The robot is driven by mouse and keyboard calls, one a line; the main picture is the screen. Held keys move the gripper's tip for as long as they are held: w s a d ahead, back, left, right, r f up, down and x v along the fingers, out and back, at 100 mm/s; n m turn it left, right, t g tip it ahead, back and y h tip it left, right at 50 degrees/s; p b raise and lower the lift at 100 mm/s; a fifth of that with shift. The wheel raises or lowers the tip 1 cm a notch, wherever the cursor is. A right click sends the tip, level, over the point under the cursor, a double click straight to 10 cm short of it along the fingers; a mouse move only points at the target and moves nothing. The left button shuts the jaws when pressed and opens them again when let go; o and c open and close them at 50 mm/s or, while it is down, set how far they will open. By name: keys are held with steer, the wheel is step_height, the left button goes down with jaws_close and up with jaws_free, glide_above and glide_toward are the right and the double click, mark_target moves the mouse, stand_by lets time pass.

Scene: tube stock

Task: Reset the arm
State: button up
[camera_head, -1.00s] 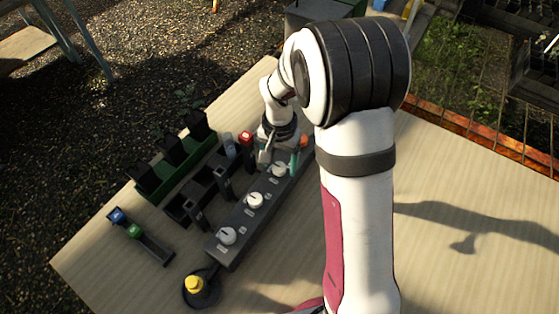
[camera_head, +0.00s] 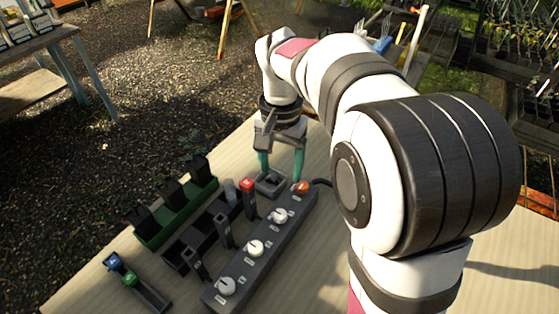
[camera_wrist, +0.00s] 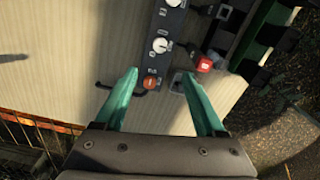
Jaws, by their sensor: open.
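My gripper (camera_head: 281,174) is open and empty, its two teal fingers pointing down above the far end of a dark control box. It also shows in the wrist view (camera_wrist: 157,74), with both fingers apart and nothing between them. The dark control box (camera_head: 238,268) has several white knobs and an orange button (camera_head: 302,187) at its far end. The orange button also shows in the wrist view (camera_wrist: 151,82), between the fingers in the picture. A small grey square holder (camera_head: 270,184) lies beside the box, close below the left finger in the head view.
A small tray (camera_head: 152,296) holds a blue-topped and a green-topped piece. Bare tabletop (camera_head: 325,265) lies right of the box.

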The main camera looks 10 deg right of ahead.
stand_by(0.3)
steer(key=s+a+f+y, duration=0.1)
steer(key=s, duration=1.1)
steer(key=s+a+f+n, duration=0.1)
steer(key=s, duration=1.2)
steer(key=shift+a+f+y, duration=0.2)
steer(key=shift+f+y, duration=0.1)
steer(key=shift+y, duration=0.1)
